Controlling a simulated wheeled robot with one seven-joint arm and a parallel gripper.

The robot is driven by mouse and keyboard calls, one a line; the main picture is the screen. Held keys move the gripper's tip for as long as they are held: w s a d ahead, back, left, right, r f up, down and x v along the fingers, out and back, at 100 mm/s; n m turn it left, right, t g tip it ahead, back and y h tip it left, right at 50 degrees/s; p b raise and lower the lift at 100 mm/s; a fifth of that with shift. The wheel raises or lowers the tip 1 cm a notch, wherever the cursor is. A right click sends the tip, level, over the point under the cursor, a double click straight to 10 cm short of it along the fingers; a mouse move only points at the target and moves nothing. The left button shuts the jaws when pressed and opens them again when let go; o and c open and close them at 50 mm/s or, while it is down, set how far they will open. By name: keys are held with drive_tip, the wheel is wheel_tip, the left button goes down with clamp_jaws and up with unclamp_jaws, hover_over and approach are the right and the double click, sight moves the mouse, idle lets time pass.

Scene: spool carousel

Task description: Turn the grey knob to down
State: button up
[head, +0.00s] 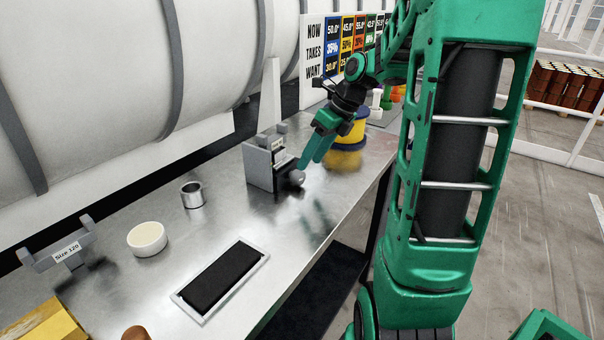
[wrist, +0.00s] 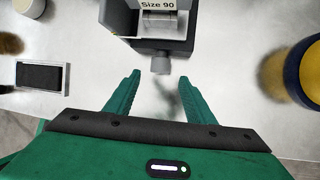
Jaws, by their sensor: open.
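The grey knob (head: 296,177) sticks out from the dark front block (head: 285,184) of a grey holder (head: 258,166) on the metal bench. In the wrist view the knob (wrist: 160,64) is at top centre, below the holder's "Size 90" label (wrist: 158,5). Which way the knob is turned I cannot tell. My gripper (head: 311,162) is open with nothing between its fingers. In the wrist view the fingertips of my gripper (wrist: 160,78) lie to either side of the knob's line, slightly short of it. I see no contact.
A yellow and blue spool (head: 349,133) stands close behind my gripper. A metal ring (head: 192,194), a white round dish (head: 147,239) and a black pad (head: 222,278) in a white frame lie on the bench (head: 225,225). A "Size 120" holder (head: 62,250) stands at left.

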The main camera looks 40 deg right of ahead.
sight(303, 174)
drive_tip(key=shift+x, duration=3.1)
drive_tip(key=c, duration=1.1)
drive_tip(key=shift+o, duration=0.2)
